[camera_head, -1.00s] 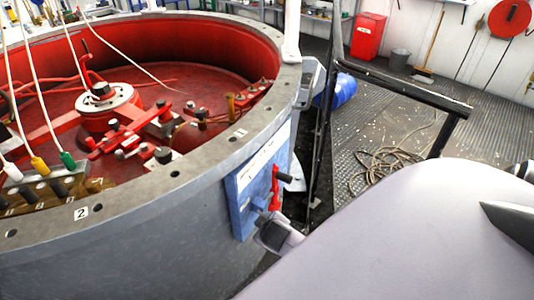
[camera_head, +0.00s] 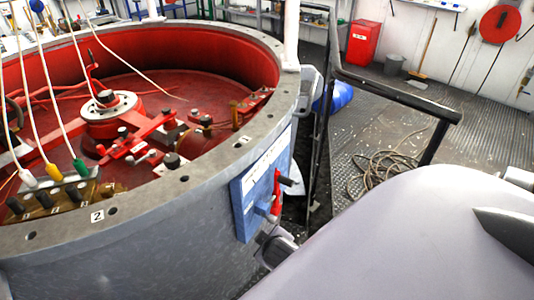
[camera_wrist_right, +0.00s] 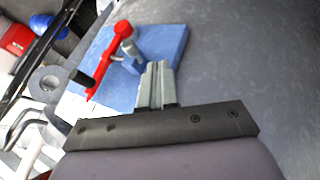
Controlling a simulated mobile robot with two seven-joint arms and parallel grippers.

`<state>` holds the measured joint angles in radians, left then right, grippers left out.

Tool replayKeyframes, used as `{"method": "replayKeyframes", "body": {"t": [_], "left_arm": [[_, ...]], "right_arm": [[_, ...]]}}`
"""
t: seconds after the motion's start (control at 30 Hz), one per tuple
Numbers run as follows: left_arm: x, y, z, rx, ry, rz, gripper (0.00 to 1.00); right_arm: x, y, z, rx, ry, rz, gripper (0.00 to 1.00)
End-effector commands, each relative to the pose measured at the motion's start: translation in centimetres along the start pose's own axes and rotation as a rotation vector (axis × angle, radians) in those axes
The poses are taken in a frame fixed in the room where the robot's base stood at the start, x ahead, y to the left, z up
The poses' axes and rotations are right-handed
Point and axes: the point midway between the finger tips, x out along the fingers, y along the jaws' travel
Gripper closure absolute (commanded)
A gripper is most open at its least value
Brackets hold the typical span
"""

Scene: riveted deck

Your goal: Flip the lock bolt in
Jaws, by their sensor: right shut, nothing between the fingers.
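The lock bolt's red lever (camera_head: 276,190) with a black knob is mounted on a blue plate (camera_head: 244,206) on the outer wall of the grey drum. In the right wrist view the red lever (camera_wrist_right: 108,60) lies slanted across the blue plate (camera_wrist_right: 165,42), with a grey cylindrical piece at one end and its black handle at the other. My right gripper (camera_wrist_right: 160,70) is shut and empty, its fingertips close beside the grey piece; I cannot tell whether they touch. In the head view my right gripper (camera_head: 272,240) is just below the lever, partly hidden by my arm. My left gripper is out of view.
The drum (camera_head: 160,225) fills the left, with red mechanisms and cables inside its rim. A black railing (camera_head: 395,90) stands right of the plate.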

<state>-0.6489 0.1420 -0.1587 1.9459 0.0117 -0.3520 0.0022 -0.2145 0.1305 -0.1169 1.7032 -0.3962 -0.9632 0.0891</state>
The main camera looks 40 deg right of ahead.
Motion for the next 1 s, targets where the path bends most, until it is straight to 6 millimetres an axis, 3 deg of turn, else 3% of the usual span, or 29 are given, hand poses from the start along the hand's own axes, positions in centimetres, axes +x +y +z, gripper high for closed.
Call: {"method": "replayKeyframes", "body": {"t": [0.23, 0.83, 1.0], "left_arm": [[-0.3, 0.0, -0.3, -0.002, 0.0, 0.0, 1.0], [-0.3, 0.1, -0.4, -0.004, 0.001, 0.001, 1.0], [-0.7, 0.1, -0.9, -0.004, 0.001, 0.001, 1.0]], "right_arm": [[-1.7, 0.0, 0.0, -0.001, 0.0, 0.0, 1.0], [-1.8, -0.1, 0.0, 0.0, 0.0, -0.001, 1.0], [-3.1, -1.8, 0.6, 0.01, 0.058, -0.077, 1.0]]}}
